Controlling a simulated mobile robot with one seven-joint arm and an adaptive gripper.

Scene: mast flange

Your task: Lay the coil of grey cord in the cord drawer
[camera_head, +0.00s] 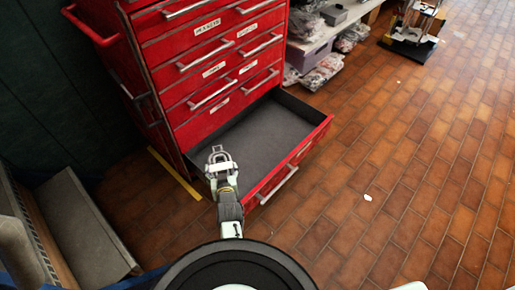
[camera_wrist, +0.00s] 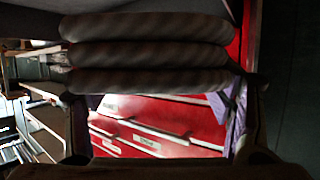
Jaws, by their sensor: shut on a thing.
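The coil of grey cord (camera_wrist: 150,55) fills the top of the wrist view as thick, dark grey strands lying side by side. My gripper (camera_head: 220,163) is shut on it; a finger shows at each side of the coil in the wrist view. In the head view the coil is too small to tell from the gripper. The bottom drawer (camera_head: 256,133) of the red cabinet is pulled out, with an empty dark grey floor. My gripper is at or over its left front part; I cannot tell the height. I cannot read a label on this drawer.
The red cabinet (camera_head: 170,70) has several shut drawers with handles and white labels above. A shelf with bagged items (camera_head: 320,72) stands behind it. A grey step-like object (camera_head: 85,230) is at lower left. The tiled floor (camera_head: 420,140) on the right is mostly clear.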

